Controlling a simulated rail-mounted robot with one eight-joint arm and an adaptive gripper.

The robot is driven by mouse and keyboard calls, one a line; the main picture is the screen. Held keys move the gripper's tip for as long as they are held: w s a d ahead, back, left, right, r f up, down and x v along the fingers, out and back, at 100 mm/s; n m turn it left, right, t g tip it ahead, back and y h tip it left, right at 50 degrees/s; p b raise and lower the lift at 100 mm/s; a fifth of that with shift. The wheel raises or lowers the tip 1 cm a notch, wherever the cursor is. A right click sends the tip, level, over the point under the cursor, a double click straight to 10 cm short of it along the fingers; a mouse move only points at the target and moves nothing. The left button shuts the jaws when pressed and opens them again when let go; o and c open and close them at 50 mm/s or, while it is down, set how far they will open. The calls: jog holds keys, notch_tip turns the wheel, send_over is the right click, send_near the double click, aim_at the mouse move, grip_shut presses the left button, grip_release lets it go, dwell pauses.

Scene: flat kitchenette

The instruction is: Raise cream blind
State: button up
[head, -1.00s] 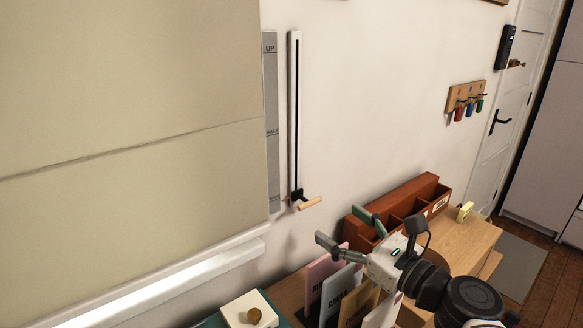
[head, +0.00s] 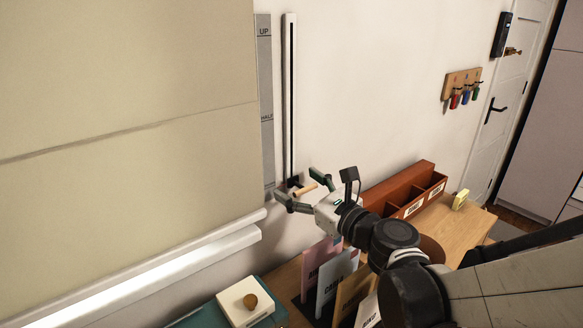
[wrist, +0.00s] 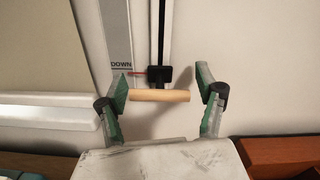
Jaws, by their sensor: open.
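The cream blind (head: 120,130) hangs lowered on the left, its bottom near the white sill. To its right a vertical slider track (head: 290,95) runs up the wall, beside a grey scale strip (head: 265,95) marked UP and HALF. In the wrist view the strip reads DOWN near a red pointer. The slider's wooden handle (head: 305,189) sits at the bottom of the track, and its bar (wrist: 160,96) lies level in the wrist view. My gripper (head: 300,185) is open, with its fingers (wrist: 165,85) on either side of the handle bar; the left fingertip is close to the bar's left end.
Below stand upright folders (head: 335,280), a red-brown compartment organiser (head: 410,190) on a wooden desk and a white box with a round knob (head: 245,302). A key rack (head: 462,88) hangs further right. The wall above the handle is clear.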

aim_at(292, 32)
jog(key=shift+c, duration=0.2)
jog(key=c, duration=1.6)
notch_tip(292, 32, up, 30)
jog(key=p, duration=2)
jog(key=shift+w+r+p, duration=0.1)
jog(key=shift+r+p, duration=0.05)
jog(key=shift+p, duration=0.2)
jog(key=shift+a, duration=0.1)
jog(key=o, duration=1.5)
jog(key=shift+r, duration=0.1)
jog(key=shift+c, duration=0.2)
jog(key=shift+o, duration=0.9)
jog(key=shift+s, duration=0.25)
jog(key=shift+w, duration=0.2)
jog(key=v, duration=1.2)
